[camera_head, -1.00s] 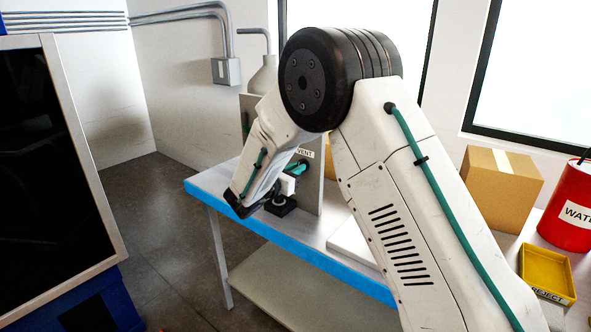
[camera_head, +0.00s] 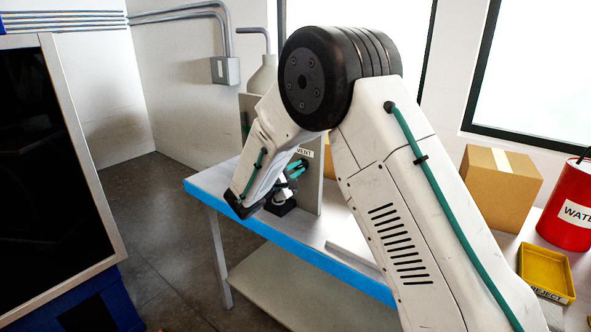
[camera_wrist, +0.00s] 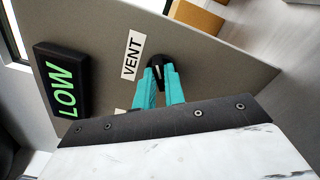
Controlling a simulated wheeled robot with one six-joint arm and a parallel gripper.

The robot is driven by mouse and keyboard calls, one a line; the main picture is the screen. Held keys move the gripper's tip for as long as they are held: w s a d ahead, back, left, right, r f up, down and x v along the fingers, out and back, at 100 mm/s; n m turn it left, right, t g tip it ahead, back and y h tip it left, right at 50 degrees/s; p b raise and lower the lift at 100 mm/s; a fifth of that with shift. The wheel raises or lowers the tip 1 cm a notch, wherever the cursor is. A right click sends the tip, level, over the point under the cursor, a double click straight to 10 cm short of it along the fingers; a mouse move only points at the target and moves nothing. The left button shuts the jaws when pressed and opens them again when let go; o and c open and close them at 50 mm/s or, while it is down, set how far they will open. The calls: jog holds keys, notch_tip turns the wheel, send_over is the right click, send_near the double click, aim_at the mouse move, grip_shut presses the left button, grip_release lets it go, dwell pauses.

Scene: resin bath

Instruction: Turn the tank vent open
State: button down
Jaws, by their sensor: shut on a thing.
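The tank vent is a dark round knob (camera_wrist: 157,61) on an upright grey panel (camera_wrist: 215,66), beside a white VENT label (camera_wrist: 133,55) in the wrist view. My gripper (camera_wrist: 160,72) has its two teal fingers closed on the knob's narrow grip. The fingers hide part of the knob, and I cannot tell how far it is turned. In the head view my gripper (camera_head: 297,169) is at the panel (camera_head: 311,178), just below the VENT label (camera_head: 304,152). My arm covers much of the panel there.
A black LOW display (camera_wrist: 64,80) with green letters is on the panel. The panel stands on a blue-edged bench (camera_head: 325,265). A cardboard box (camera_head: 500,189), a red WATER can (camera_head: 567,207) and a yellow REJECT tray (camera_head: 547,272) are at the right.

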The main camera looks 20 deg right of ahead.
jog(key=m, duration=0.6)
jog(key=shift+f, duration=0.15)
jog(key=shift+m, duration=0.4)
jog(key=c, duration=1.5)
grip_release()
jog(key=v, duration=0.8)
jog(key=shift+d, duration=0.1)
